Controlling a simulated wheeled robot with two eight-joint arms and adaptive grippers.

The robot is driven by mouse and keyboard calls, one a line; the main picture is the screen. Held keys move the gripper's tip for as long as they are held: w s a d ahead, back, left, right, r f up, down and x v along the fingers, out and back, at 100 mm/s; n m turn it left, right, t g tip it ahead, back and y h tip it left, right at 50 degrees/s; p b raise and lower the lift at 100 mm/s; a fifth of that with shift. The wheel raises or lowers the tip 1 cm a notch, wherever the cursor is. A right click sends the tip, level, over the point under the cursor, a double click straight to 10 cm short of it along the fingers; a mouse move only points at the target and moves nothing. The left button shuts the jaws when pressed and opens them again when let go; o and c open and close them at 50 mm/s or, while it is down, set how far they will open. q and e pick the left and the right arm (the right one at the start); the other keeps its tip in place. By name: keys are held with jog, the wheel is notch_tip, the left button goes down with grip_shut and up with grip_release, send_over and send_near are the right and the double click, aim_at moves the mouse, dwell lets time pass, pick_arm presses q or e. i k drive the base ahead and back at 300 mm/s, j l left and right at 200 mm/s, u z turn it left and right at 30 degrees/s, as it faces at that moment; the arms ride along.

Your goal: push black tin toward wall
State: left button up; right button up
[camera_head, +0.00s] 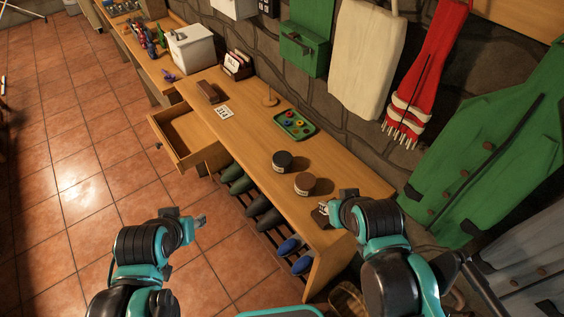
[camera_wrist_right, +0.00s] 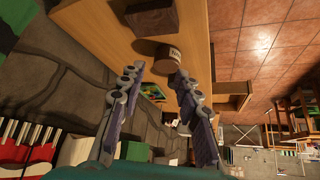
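The black tin (camera_head: 282,161), round with a pale label, stands upright on the wooden bench top, between the green tray and a brown tin (camera_head: 305,184). My right gripper (camera_head: 337,203) is at the near end of the bench, on the near side of the brown tin and apart from the black tin. In the right wrist view my right gripper (camera_wrist_right: 160,84) is open with nothing between its fingers. A labelled tin (camera_wrist_right: 169,58) shows beyond them; I cannot clearly make out the black tin there. My left gripper (camera_head: 186,217) is open and empty over the floor, left of the bench.
A green tray (camera_head: 296,124) with small coloured items, a card (camera_head: 224,112) and a brown block (camera_head: 208,92) lie farther along the bench. A drawer (camera_head: 186,135) stands open on the left. Coats and a red umbrella (camera_head: 428,65) hang on the stone wall behind.

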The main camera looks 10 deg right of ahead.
aim_at(282, 160)
jog(key=i+j, duration=0.1)
jog(key=j, duration=0.3)
jog(key=i+j+u, duration=0.1)
jog(key=u, duration=0.75)
jog(key=i+l, duration=0.05)
